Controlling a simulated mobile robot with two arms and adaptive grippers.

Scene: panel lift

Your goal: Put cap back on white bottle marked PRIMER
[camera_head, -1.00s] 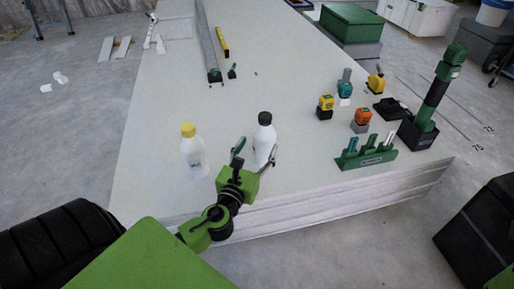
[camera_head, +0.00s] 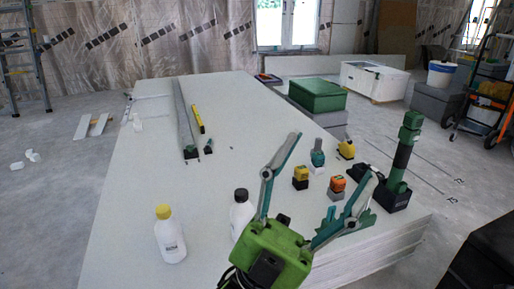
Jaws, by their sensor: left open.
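A white bottle with a black top (camera_head: 240,214) stands upright on the pale panel stack, partly hidden by my left gripper. A second white bottle with a yellow cap (camera_head: 169,236) stands upright to its left. I cannot read a PRIMER marking on either one. My left gripper (camera_head: 334,154) is raised in front of the camera, just right of the black-topped bottle. Its two fingers are spread wide with nothing held between them. A small dark object (camera_head: 283,218) shows between the fingers; I cannot tell what it is. My right gripper is out of view.
The panel stack (camera_head: 130,195) has free room at left and centre. Yellow (camera_head: 301,177) and orange (camera_head: 338,186) blocks, a tall green-black tool (camera_head: 401,165) and a yellow-topped item (camera_head: 346,149) stand at right. A long grey bar (camera_head: 183,115) lies at the back.

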